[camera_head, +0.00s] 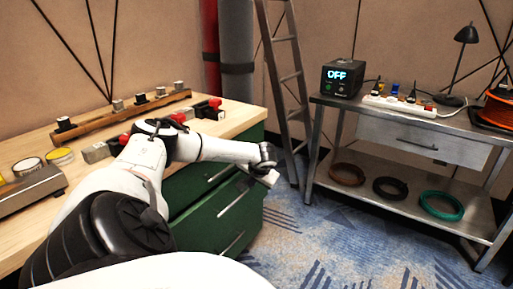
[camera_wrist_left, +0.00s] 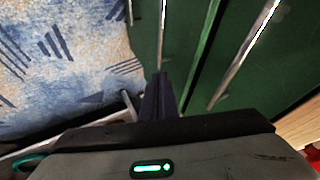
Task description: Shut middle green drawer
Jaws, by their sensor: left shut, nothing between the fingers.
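The green drawer cabinet stands under the wooden bench in the head view, with drawers stacked one above another. The middle green drawer (camera_head: 212,222) has a pale bar handle and its front appears to stand out a little from the one above; how far is hard to tell. My left gripper (camera_head: 270,178) is shut and empty, close to the drawer fronts at their right end. In the left wrist view its dark fingertips (camera_wrist_left: 160,82) point at the green fronts beside a bar handle (camera_wrist_left: 162,38); contact cannot be told. My left arm hides part of the cabinet. My right gripper is out of view.
The wooden bench top (camera_head: 238,112) holds small tools and blocks. A ladder (camera_head: 287,75) leans behind the cabinet. Blue carpet (camera_head: 320,235) between is clear.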

